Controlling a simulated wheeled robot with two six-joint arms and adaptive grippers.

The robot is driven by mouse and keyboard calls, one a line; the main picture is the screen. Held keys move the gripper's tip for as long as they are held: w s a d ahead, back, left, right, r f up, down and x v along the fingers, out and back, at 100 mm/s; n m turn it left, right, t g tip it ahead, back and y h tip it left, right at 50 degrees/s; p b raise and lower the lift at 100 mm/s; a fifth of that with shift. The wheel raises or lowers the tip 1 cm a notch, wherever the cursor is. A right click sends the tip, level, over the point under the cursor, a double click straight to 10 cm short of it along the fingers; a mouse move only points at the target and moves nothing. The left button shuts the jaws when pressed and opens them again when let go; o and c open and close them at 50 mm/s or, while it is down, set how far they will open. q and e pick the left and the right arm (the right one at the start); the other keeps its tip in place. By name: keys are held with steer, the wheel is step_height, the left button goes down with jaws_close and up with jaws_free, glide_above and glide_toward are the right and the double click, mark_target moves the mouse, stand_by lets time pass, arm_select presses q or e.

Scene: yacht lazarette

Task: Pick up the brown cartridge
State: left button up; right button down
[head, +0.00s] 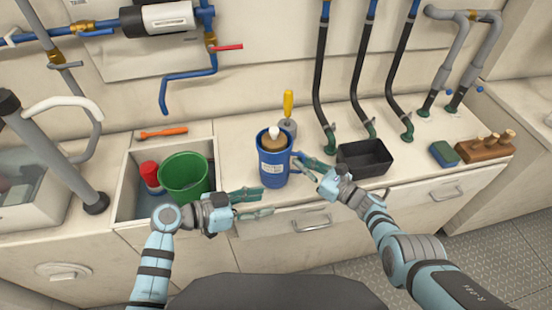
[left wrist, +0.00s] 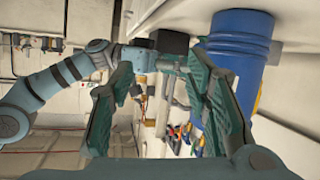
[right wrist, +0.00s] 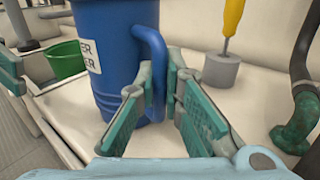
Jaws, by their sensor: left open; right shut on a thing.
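The brown cartridge (head: 273,141) has a white cap and stands inside the blue housing (head: 272,170), with only its top showing above the rim. The housing is upright on the counter, with a label on its front; it also shows in the left wrist view (left wrist: 238,40) and the right wrist view (right wrist: 110,65). My right gripper (head: 303,165) is shut on the housing's side handle (right wrist: 155,55). My left gripper (head: 255,202) is open and empty, low in front of the housing near the counter edge. The cartridge is hidden in both wrist views.
A sunken bin on the left holds a green bucket (head: 184,178) and a red-topped container (head: 150,175). A yellow-handled tool (head: 288,105) stands behind the housing. A black tray (head: 365,158) and dark hoses (head: 362,60) are to its right. Space above the housing is clear.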

mark_target(271, 133)
arm_select(q)
steer(key=w+a+r+n+t, duration=0.2)
steer(key=w+r+t, duration=0.1)
steer(key=r+t, duration=0.15)
steer(key=w+a+r+n+t, duration=0.1)
steer(key=w+a+r+t, duration=0.15)
steer(key=r, duration=0.35)
steer(key=shift+t+y, duration=0.5)
steer(key=shift+y, duration=0.1)
steer(key=x, duration=1.2)
steer(key=shift+d+r, duration=0.2)
steer(key=shift+d, duration=0.25)
steer(key=shift+s, duration=0.1)
jaws_close()
